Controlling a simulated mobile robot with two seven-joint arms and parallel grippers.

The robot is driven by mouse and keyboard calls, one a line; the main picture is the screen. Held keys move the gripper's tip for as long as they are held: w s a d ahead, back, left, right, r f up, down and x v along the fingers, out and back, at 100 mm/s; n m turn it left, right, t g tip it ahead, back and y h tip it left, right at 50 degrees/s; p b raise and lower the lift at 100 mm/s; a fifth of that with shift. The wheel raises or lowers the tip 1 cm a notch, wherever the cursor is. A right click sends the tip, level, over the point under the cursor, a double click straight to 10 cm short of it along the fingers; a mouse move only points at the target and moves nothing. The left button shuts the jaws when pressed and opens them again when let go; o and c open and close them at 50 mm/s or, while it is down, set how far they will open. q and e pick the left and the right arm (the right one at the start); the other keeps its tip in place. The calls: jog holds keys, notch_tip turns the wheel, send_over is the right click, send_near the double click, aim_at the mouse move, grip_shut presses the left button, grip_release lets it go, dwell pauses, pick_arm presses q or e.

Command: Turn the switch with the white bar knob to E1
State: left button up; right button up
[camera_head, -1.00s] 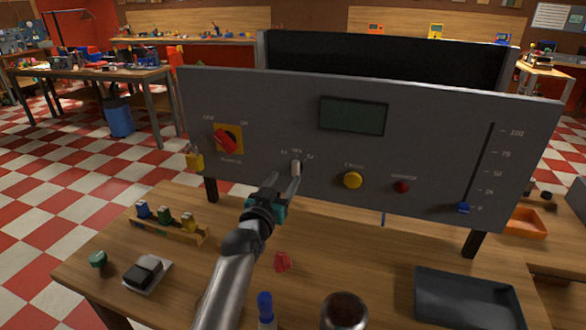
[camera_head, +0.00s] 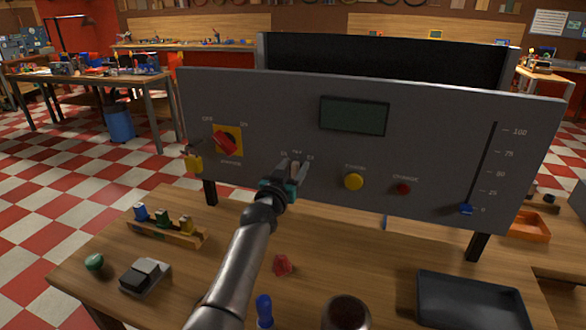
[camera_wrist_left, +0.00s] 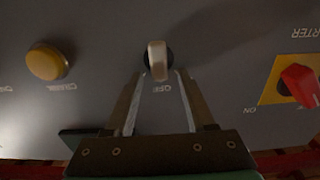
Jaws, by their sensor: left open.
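The white bar knob (camera_head: 295,167) sits on the grey panel (camera_head: 270,110), below small markings that read roughly E1, OFF and E2. In the left wrist view, which is upside down, the knob (camera_wrist_left: 158,60) stands about upright, with one end by the OFF mark. My left gripper (camera_head: 293,166) is open in front of the switch. Its fingertips (camera_wrist_left: 158,76) are on either side of the knob's OFF end, with gaps visible; I cannot tell how deep they reach. My right gripper is not in view.
Left of the knob is a red rotary switch (camera_head: 227,140) on a yellow plate. To the right are a yellow button (camera_head: 354,182), a red button (camera_head: 403,188) and a blue slider (camera_head: 467,208). A red piece (camera_head: 283,265) and a dark tray (camera_head: 472,300) lie on the table.

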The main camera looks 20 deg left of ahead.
pick_arm(q)
grip_shut()
dwell(0.7)
jog(key=n, duration=0.3)
jog(key=a+n, duration=0.1)
jog(key=n, duration=0.4)
jog(key=shift+a+f+n, duration=0.2)
jog(key=shift+f+n, duration=0.15)
jog(key=shift+n, duration=0.05)
dwell(0.5)
grip_release()
